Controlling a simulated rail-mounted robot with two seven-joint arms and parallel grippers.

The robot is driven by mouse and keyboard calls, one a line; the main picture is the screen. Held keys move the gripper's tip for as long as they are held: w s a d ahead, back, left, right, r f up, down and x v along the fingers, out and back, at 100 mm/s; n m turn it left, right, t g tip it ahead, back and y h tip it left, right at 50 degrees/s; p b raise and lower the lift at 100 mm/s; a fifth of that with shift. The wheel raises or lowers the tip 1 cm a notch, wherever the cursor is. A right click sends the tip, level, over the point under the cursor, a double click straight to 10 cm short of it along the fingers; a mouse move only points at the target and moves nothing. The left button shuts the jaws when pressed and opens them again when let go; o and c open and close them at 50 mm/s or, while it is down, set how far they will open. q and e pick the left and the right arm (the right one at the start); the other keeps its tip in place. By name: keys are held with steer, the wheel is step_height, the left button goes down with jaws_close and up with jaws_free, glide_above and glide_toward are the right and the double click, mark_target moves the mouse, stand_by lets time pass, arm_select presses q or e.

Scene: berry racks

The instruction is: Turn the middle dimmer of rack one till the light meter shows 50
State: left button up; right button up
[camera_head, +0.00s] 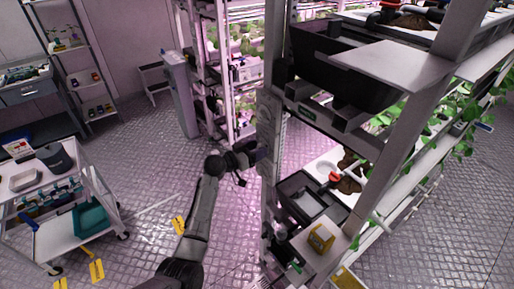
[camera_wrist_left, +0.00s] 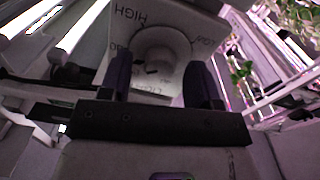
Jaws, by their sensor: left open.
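A pale dimmer knob (camera_wrist_left: 160,50) on a white plate marked HIGH and LOW shows in the left wrist view; which dimmer it is I cannot tell. My left gripper (camera_wrist_left: 157,78) is open, its two dark fingers on either side of the knob's near part in the picture; contact is not clear. In the head view my left gripper (camera_head: 250,155) is at the rack post (camera_head: 270,130), small and partly hidden; the knob cannot be made out there. No readable light meter display is visible. My right gripper is not in view.
A planted rack (camera_head: 420,120) fills the right side, with a black tray (camera_head: 308,197) and a small yellow box (camera_head: 321,238) on low surfaces. A white cart (camera_head: 75,232) stands at left. Floor between cart and rack is mostly clear, with yellow markers (camera_head: 96,269).

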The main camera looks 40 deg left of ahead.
arm_select(q)
steer(key=shift+w+d, duration=0.1)
steer(key=shift+w, duration=0.05)
steer(key=shift+c, duration=0.4)
steer(key=shift+c, duration=0.8)
steer(key=c, duration=0.7)
